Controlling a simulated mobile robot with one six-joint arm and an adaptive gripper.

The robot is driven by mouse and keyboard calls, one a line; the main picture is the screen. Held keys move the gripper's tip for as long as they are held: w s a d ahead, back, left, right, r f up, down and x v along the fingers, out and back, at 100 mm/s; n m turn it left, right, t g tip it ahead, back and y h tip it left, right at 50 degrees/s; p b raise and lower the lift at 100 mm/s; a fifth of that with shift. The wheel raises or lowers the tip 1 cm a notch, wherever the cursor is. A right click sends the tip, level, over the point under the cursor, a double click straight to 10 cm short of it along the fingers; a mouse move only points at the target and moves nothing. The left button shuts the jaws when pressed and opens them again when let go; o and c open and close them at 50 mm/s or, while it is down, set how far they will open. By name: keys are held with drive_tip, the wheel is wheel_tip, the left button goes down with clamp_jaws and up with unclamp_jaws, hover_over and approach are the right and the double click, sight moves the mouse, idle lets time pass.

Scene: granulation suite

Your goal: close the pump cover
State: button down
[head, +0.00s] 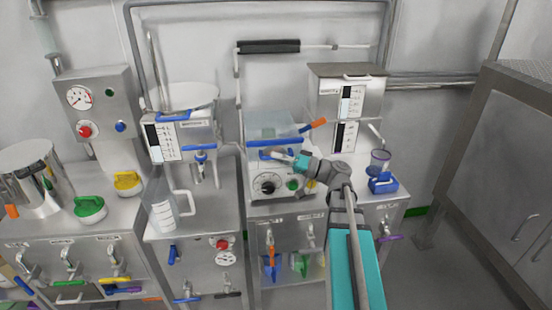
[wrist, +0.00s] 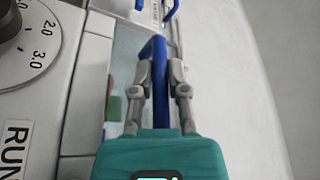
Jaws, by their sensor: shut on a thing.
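The pump (head: 268,173) is a metal box with a dial on its front, in the middle of the head view. A clear, bluish cover (head: 270,122) stands raised on top of it, with a blue bar along its lower edge. My gripper (head: 284,156) reaches in from the right, at the pump's upper front. In the wrist view my gripper (wrist: 161,85) has its two fingers on either side of a blue handle (wrist: 158,55) and is shut on it. The pump's dial (wrist: 22,42) shows at the left there. I cannot tell exactly how the handle joins the cover.
A blue-based cup (head: 383,183) stands on the counter right of my arm. A clear jug (head: 160,205) stands at the left, near a hopper machine (head: 178,135). A metal control box (head: 345,95) stands behind right. The floor at the right is clear.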

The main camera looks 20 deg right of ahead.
drive_tip(key=shift+f, duration=0.2)
drive_tip(key=c, duration=0.6)
unclamp_jaws()
drive_tip(key=shift+w, duration=0.1)
drive_tip(key=shift+c, duration=0.2)
drive_tip(key=shift+r, duration=0.1)
